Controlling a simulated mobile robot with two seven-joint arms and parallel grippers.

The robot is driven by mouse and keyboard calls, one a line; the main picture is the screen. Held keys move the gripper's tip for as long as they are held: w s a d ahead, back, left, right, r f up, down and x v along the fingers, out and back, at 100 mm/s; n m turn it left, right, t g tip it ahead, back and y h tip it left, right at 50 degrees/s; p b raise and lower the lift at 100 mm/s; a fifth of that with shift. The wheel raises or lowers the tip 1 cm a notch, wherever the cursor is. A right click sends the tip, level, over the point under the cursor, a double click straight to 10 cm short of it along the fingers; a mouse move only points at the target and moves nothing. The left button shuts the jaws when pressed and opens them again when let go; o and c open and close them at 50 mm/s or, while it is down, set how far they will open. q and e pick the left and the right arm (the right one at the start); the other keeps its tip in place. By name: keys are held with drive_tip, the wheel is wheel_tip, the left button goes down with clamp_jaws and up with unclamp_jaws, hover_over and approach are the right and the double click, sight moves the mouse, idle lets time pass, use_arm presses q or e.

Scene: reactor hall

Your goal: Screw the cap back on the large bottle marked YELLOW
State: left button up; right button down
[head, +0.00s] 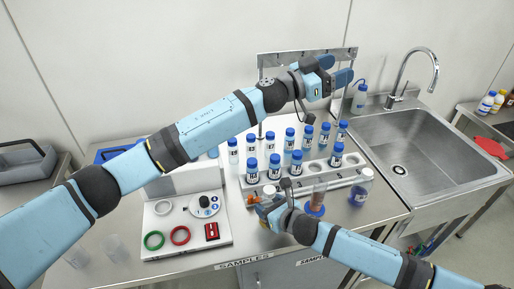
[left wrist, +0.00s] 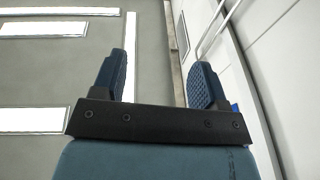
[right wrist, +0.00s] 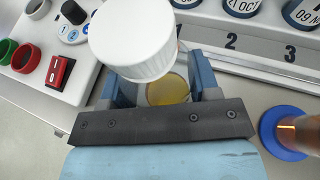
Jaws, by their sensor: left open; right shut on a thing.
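My right gripper (head: 262,204) is low over the bench in front of the vial rack. In the right wrist view, it (right wrist: 162,76) is shut on a clear container with yellow contents (right wrist: 167,90). A large white ribbed cap (right wrist: 135,38) shows above that container, nearer the camera. I cannot tell whether it is seated or loose, and no YELLOW marking is readable. My left gripper (head: 338,74) is raised behind the rack near the wall, open. In the left wrist view, it (left wrist: 158,78) has nothing between its fingers.
The vial rack (right wrist: 265,60) holds several blue-capped vials. A white panel with coloured rings (head: 190,238) is left of my right gripper. The sink (head: 430,150) is at right.

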use_arm(q)
drive_tip(key=w+a+f+n+t+y, duration=0.1)
drive_tip(key=w+a+n+t+y, duration=0.6)
drive_tip(key=n, duration=0.7)
drive_tip(key=n+g+y, duration=0.9)
drive_tip(key=n+g, duration=0.4)
drive_tip(key=g, duration=0.4)
hover_over(269, 189)
drive_tip(key=w+a, duration=0.2)
drive_tip(key=a, duration=0.1)
wheel_tip(269, 189, down, 16)
drive_tip(key=shift+s+a+f, duration=0.15)
drive_tip(key=shift+s+a, duration=0.05)
drive_tip(key=shift+s, duration=0.05)
drive_tip(key=shift+f+y, duration=0.1)
drive_tip(key=shift+y, duration=0.2)
drive_tip(key=x, duration=1.1)
drive_tip(key=shift+w+d+f, duration=0.15)
drive_tip(key=shift+d+f, duration=0.05)
drive_tip(key=shift+f, duration=0.2)
